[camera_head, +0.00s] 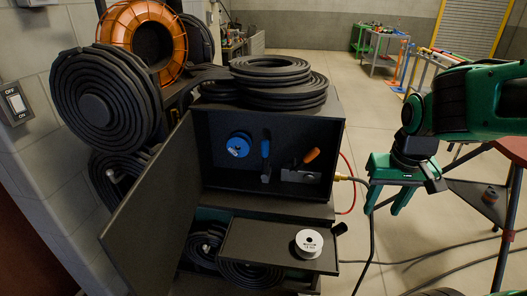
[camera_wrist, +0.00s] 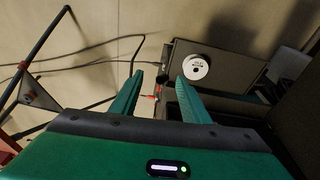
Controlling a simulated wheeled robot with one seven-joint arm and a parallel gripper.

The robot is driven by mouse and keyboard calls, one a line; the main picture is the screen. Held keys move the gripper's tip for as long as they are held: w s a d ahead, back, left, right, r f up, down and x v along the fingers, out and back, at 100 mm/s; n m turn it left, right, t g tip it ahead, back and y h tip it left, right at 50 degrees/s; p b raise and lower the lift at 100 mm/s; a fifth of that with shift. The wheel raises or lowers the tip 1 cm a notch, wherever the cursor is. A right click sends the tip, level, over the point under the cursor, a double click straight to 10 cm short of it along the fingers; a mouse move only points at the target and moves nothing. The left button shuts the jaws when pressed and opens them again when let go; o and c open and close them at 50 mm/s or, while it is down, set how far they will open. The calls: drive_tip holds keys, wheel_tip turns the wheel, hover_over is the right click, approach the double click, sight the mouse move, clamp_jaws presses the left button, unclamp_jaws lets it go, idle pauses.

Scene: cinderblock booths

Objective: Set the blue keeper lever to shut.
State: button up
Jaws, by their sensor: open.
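The blue keeper lever (camera_head: 265,149) stands upright on the back wall inside an open black cabinet (camera_head: 190,160), with a grey base below its handle. Which setting it marks cannot be read. To its left is a round blue knob (camera_head: 239,145). To its right an orange-handled lever (camera_head: 311,156) tilts up to the right from a grey metal block. My gripper (camera_head: 385,200) is outside the cabinet, to its right, fingers pointing down, open and empty. In the wrist view my gripper's green fingers (camera_wrist: 163,95) are apart, and the blue lever is not visible there.
The cabinet door (camera_head: 150,210) hangs open to the left. A shelf (camera_head: 262,243) sticks out below the opening with a white spool (camera_head: 309,242), also in the wrist view (camera_wrist: 195,67). Coiled black hoses (camera_head: 270,78) lie on top. A red hose and black cable run along the right side.

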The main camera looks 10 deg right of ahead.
drive_tip(key=w+a+f+m+t+h, duration=0.1)
drive_tip(key=w+a+f, duration=0.1)
drive_tip(key=w, duration=0.5)
drive_tip(key=w+a+f+m+t+h, duration=0.1)
drive_tip(key=w+a+f+h, duration=0.15)
drive_tip(key=w, duration=0.45)
drive_tip(key=w+a+f+t+h, duration=0.1)
drive_tip(key=w+a+f, duration=0.15)
drive_tip(key=w, duration=0.55)
drive_tip(key=m+t+h, duration=0.1)
drive_tip(key=t+h, duration=0.4)
drive_tip(key=t, duration=0.5)
approach(263, 147)
drive_tip(key=shift+y, duration=0.25)
drive_tip(key=x, duration=1.1)
drive_tip(key=shift+w+d+r, duration=0.1)
drive_tip(key=shift+w+d, duration=0.05)
drive_tip(key=shift+d, duration=0.2)
